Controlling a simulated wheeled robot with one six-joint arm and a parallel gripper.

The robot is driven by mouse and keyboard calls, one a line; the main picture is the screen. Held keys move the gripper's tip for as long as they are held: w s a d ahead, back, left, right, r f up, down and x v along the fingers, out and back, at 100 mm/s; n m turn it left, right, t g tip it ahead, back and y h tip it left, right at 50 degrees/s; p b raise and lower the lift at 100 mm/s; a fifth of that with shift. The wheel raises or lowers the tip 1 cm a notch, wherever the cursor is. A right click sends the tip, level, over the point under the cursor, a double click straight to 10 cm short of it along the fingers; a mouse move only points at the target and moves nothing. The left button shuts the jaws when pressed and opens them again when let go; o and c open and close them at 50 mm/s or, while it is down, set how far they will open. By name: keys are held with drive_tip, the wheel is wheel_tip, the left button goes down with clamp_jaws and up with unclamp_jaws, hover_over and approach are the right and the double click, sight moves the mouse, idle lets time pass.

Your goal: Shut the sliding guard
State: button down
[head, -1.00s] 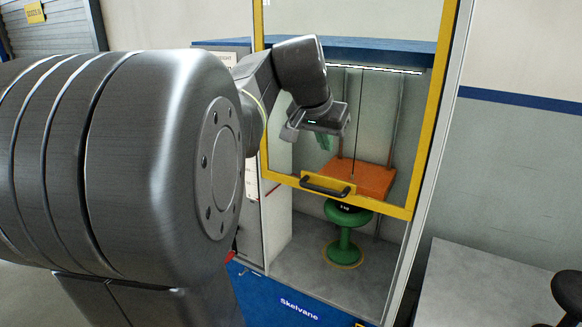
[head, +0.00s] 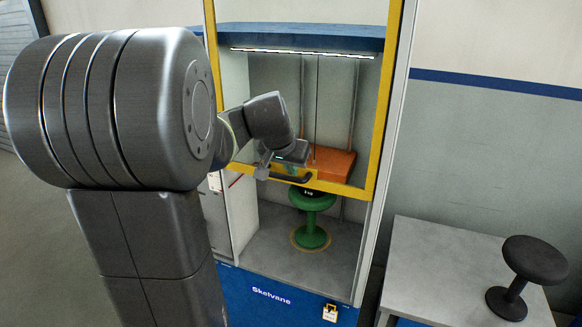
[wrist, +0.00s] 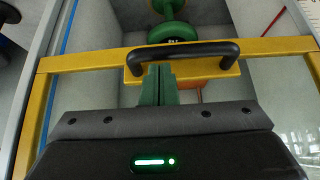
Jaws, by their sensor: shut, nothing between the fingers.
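The sliding guard (head: 384,110) is a clear panel in a yellow frame on the front of the test cabinet. It is raised, and its yellow bottom bar hangs about level with the orange block, leaving the opening below uncovered. A black handle (head: 292,178) is on that bar; it also shows in the wrist view (wrist: 190,50). My gripper (wrist: 158,68) has its green fingers together and empty. Its fingertips are at the handle, between its two ends and left of its middle in the wrist view. I cannot tell whether they touch it. In the head view my wrist mostly hides the fingers.
Inside the cabinet, a green stool (head: 313,201) stands on the floor under an orange block (head: 335,162). A grey table (head: 430,265) with a black stool (head: 535,260) stands at the right.

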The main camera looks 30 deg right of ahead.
idle(0.3)
wheel_tip(320, 180, down, 44)
drive_tip(key=b, duration=3.5)
drive_tip(key=shift+r+b, duration=0.15)
drive_tip(key=shift+b, duration=0.25)
drive_tip(key=shift+s+a+f, duration=0.1)
drive_tip(key=shift+s+f, duration=0.05)
drive_tip(key=shift+f, duration=0.05)
drive_tip(key=s+a+r+p, duration=0.1)
drive_tip(key=r+p, duration=0.2)
drive_tip(key=r, duration=0.3)
drive_tip(key=s+a+r+p, duration=0.1)
drive_tip(key=a+r+p, duration=0.1)
drive_tip(key=r, duration=0.5)
drive_tip(key=shift+s+a+p, duration=0.2)
drive_tip(key=shift+s+p, duration=0.2)
drive_tip(key=shift+p, duration=0.35)
